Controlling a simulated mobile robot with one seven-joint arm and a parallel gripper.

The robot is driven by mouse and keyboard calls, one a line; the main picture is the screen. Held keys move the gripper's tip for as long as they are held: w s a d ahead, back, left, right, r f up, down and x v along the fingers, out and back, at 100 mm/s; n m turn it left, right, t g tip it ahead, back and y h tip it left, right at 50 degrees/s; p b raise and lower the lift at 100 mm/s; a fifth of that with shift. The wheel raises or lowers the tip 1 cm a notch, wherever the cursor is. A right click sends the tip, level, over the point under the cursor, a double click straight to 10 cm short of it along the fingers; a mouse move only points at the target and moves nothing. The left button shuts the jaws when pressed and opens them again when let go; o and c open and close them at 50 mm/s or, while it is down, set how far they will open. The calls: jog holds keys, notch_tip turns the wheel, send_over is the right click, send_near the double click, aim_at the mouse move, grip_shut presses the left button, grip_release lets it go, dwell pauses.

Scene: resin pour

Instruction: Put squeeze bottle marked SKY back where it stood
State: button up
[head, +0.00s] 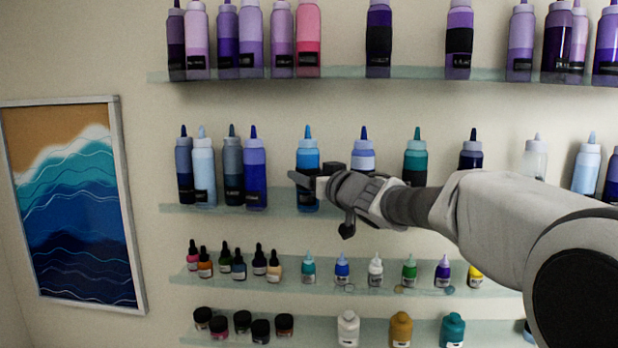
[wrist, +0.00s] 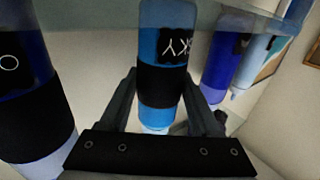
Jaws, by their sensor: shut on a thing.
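The SKY squeeze bottle (head: 307,160) is bright blue with a dark band and a blue nozzle. It is upright at the second shelf (head: 285,203), in the space between a violet-blue bottle (head: 255,175) and a pale-capped blue bottle (head: 363,152). In the wrist view the SKY bottle (wrist: 162,45) appears upside down, with its label readable as SKY. My gripper (head: 307,180) is shut on its middle; the fingers lie on either side in the wrist view (wrist: 160,95). Whether its base touches the shelf I cannot tell.
Neighbouring bottles stand on both sides, with a gap on each side. The upper shelf (head: 345,73) holds purple bottles. Small droppers and bottles fill the third shelf (head: 325,288). A framed wave picture (head: 75,200) hangs at left.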

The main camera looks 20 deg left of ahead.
jog(key=shift+r, duration=0.1)
jog(key=o, duration=1.3)
jog(key=shift+o, duration=0.2)
